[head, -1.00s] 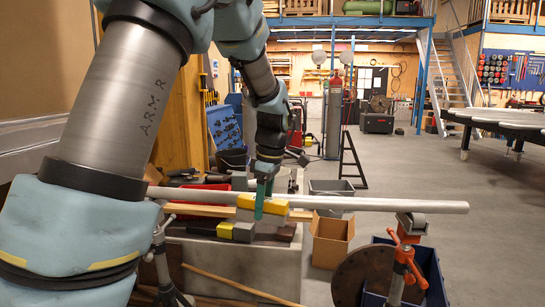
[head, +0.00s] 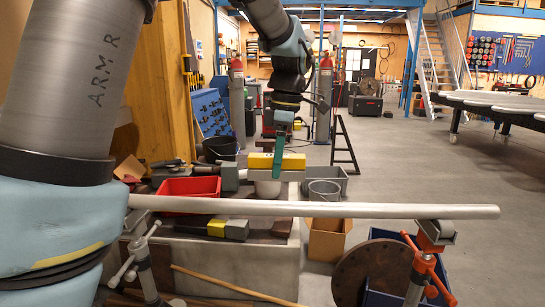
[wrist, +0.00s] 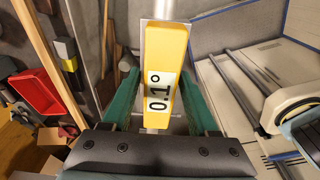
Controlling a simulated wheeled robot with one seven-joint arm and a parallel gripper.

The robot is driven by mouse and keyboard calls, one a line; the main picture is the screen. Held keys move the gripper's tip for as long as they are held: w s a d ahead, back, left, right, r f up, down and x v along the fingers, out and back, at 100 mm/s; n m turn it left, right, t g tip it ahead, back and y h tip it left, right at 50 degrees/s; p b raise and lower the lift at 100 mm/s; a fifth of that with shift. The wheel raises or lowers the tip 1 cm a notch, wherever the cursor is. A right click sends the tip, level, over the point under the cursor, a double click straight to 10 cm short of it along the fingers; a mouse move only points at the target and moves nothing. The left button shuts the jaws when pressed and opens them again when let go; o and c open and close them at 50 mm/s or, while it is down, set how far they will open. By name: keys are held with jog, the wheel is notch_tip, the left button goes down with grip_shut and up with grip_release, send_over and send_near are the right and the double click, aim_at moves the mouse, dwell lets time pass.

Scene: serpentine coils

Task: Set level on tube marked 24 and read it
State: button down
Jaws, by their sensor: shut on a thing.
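My gripper (head: 279,165) is shut on the yellow level (head: 262,160). In the wrist view, the green fingers of my gripper (wrist: 155,105) stand either side of the level (wrist: 166,52). Its display shows digits like "01°", sideways; I cannot make out a decimal point. In the head view, a long grey tube (head: 350,210) lies roughly level on stands, and the level shows above its line, apart from it in the picture. I cannot tell its exact depth. No number 24 is readable on the tube.
An orange-handled stand (head: 432,245) holds the tube's right end; a grey stand (head: 145,260) is at its left. Behind are a red bin (head: 188,190), a bucket (head: 324,190) and a cardboard box (head: 328,240). Open floor (head: 430,165) lies to the right.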

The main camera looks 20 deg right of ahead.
jog(key=b, duration=0.4)
send_over(278, 202)
jog(key=shift+w+f, duration=0.15)
jog(key=shift+f, duration=2.2)
jog(key=shift+d, duration=0.1)
jog(key=shift+f, duration=0.2)
jog(key=shift+f+b, duration=0.35)
jog(key=shift+f, duration=0.55)
jog(key=shift+f, duration=0.45)
dwell(0.4)
jog(key=shift+c, duration=0.4)
grip_release()
